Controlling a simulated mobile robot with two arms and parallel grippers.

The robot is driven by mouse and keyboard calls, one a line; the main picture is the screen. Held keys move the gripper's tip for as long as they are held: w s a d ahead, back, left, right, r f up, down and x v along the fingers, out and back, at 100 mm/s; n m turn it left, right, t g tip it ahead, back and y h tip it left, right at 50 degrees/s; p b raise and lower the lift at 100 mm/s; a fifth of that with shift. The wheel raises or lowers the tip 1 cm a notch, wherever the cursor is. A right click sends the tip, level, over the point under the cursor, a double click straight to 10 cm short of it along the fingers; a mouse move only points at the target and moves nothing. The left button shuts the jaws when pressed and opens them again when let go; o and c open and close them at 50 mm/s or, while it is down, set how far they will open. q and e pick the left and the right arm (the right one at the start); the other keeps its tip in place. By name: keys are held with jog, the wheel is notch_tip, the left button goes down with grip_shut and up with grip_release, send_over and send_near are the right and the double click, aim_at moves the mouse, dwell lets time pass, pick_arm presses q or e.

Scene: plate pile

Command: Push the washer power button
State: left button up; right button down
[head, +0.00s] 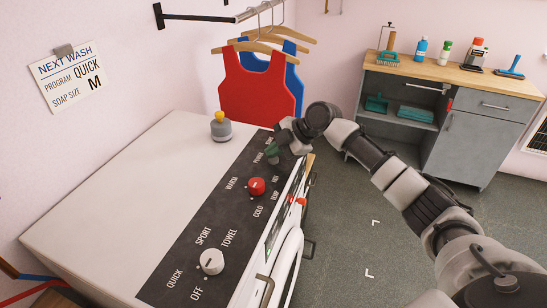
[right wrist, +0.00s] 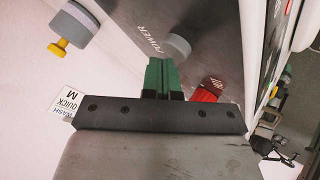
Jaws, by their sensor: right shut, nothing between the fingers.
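The white washer (head: 125,190) has a dark control panel (head: 185,278) along its front top edge. My right gripper (head: 272,153) is over the panel beside the POWER label, with its green fingers shut and empty. In the right wrist view, the round grey power button (right wrist: 178,46) sits by the POWER lettering, just beyond my fingertips (right wrist: 160,62). I cannot tell whether they touch it. In the head view my gripper covers the button. My left gripper is in neither view.
A red temperature knob (head: 256,187) is close to my right gripper; a white program knob (head: 212,262) is nearer. A grey bottle with a yellow cap (head: 221,127) stands on the washer. Aprons (head: 252,85) hang behind. A cabinet (head: 470,135) stands back right.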

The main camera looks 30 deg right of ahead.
aim_at(274, 159)
jog(key=shift+f, duration=0.25)
jog(key=shift+r, duration=0.65)
jog(key=shift+r+p, duration=0.15)
jog(key=shift+p, duration=0.2)
notch_tip(274, 159, up, 6)
jog(key=p, duration=0.4)
